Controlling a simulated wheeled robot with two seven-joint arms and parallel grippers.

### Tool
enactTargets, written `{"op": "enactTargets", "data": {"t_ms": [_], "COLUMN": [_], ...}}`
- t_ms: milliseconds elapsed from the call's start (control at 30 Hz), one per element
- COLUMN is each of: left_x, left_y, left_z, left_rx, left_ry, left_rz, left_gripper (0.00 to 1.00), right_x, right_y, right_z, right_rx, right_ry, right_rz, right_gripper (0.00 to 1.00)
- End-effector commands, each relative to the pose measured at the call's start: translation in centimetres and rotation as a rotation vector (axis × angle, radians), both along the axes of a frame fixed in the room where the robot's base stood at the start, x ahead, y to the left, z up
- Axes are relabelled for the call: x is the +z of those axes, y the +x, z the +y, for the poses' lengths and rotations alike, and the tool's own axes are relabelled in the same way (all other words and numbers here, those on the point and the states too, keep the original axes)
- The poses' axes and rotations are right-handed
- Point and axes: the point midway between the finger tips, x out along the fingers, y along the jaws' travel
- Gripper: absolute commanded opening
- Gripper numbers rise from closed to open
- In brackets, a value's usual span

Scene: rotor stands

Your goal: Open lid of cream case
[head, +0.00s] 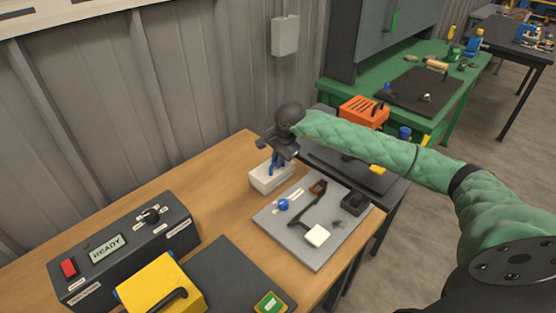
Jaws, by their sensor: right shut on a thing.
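The cream case (268,180) is a small off-white box near the back right of the wooden table. A narrow blue part (274,166) stands at its top. My right gripper (281,162) is right above the case, pointing down, and is shut on this blue part. The gripper and the wrist hide much of the case's top, so I cannot tell how far its lid is open. My left gripper is not in view.
A grey board (277,224) with a blue knob (283,204), a bent dark bar and a white block (316,235) lies just in front of the case. A dark READY console (122,262) and a yellow box (158,287) stand front left. The table's middle is clear.

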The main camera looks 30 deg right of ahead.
Motion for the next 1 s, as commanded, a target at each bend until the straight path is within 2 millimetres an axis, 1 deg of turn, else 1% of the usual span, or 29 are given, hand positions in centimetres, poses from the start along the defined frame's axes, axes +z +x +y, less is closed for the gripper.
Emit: {"op": "enactTargets", "data": {"t_ms": [233,533,800,1000], "left_x": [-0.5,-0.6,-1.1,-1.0], "left_y": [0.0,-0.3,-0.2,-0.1], "left_z": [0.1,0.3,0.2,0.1], "left_rx": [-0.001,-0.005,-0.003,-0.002], "left_ry": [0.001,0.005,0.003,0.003], "left_rz": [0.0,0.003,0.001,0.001], "left_gripper": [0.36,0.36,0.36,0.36], "right_x": [1.0,1.1,1.9,2.0], "right_y": [0.8,0.9,1.9,1.9], "right_z": [0.3,0.3,0.7,0.7], "right_rx": [0.0,0.0,0.001,0.001], "right_ry": [0.001,0.0,0.001,0.001], "right_rz": [-0.002,-0.001,-0.003,-0.001], "right_gripper": [0.0,0.0,0.0,0.0]}}
